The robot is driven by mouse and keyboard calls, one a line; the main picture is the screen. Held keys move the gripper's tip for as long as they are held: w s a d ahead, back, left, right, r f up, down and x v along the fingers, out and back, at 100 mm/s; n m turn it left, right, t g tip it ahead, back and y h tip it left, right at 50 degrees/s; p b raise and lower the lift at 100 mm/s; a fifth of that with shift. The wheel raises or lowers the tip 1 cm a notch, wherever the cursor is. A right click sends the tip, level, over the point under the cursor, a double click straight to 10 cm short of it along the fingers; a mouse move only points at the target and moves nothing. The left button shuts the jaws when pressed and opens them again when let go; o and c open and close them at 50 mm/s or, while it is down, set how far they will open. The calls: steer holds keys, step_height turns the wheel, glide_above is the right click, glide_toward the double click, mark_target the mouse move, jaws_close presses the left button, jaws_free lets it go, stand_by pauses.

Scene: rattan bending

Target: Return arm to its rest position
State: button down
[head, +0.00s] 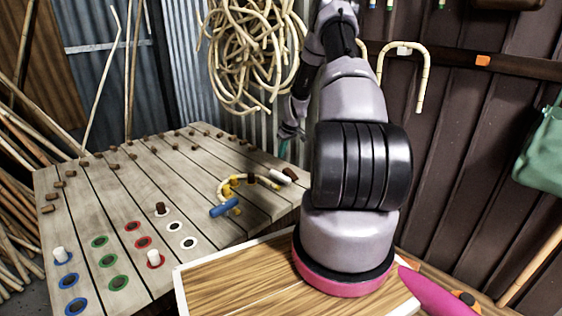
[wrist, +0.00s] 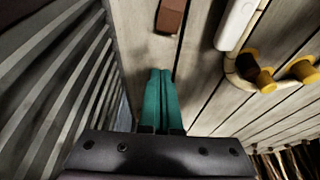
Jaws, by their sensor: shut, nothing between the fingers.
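My gripper (wrist: 161,75) shows in the wrist view with its two teal fingers together and nothing between them. In the head view my gripper (head: 283,148) is small, partly hidden behind my arm, near the far right edge of the wooden table (head: 75,205). In the wrist view the fingers point along the table edge. A brown block (wrist: 171,15) lies beyond the fingertips, apart from them. My arm rises in the middle right of the head view and leans away over the table side.
A bent rattan piece (head: 222,186) rests among yellow pegs, with a blue grip (head: 224,208) and a white grip (head: 284,174). Coloured ring holes and several pegs cover the near table. Corrugated metal stands close left of my fingers. A rattan coil (head: 250,50) hangs behind.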

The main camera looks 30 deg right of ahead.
steer(key=s+a+r+m, duration=0.1)
steer(key=s+a+r, duration=0.3)
steer(key=r, duration=0.7)
steer(key=s+a+r+m+t+h, duration=0.1)
steer(key=s+a+r, duration=0.35)
steer(key=r, duration=0.65)
steer(key=s+a+r+m, duration=0.1)
steer(key=s+a+r, duration=0.25)
steer(key=r, duration=0.75)
steer(key=s+a+r+m+t, duration=0.1)
steer(key=s+a+r, duration=0.3)
steer(key=s, duration=0.4)
steer(key=s+a+r+m+y, duration=0.1)
steer(key=s+a+r, duration=0.3)
steer(key=s, duration=0.5)
steer(key=s+a+r+m+t, duration=0.1)
steer(key=s+a+r, duration=0.3)
steer(key=s, duration=0.5)
steer(key=shift+s+a+m+t+y, duration=0.15)
steer(key=shift+s+m+t+y, duration=0.2)
steer(key=shift+m, duration=0.35)
steer(key=shift+w, duration=0.1)
